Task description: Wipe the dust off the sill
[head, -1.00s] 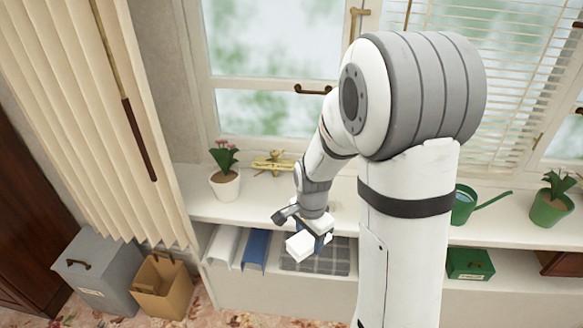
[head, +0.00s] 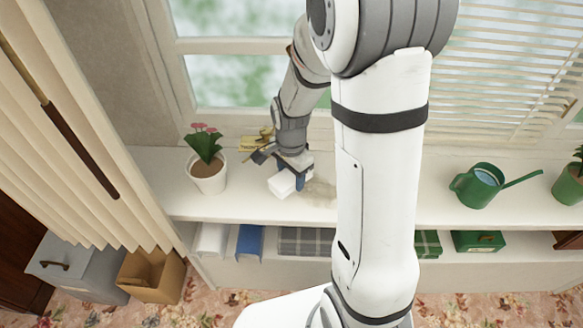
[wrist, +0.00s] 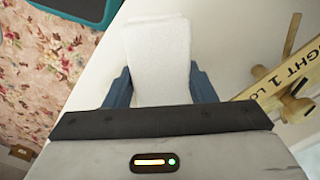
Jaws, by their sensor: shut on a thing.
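The white sill (head: 235,204) runs below the window. A beige-grey dusty patch (head: 319,192) lies on it, partly hidden behind my arm column. My gripper (head: 296,180) is over the sill, just left of the dusty patch, pointing down. Its blue fingers are shut on a white folded cloth (head: 281,185). The cloth also shows between the fingers in the wrist view (wrist: 160,45). I cannot tell whether the cloth touches the sill.
A potted pink flower (head: 207,172) stands left of the gripper. A yellowish wooden model (head: 262,141) with lettering sits behind it. A green watering can (head: 478,186) and another green pot (head: 570,184) stand right of my arm. A shelf below holds folded cloths (head: 305,240).

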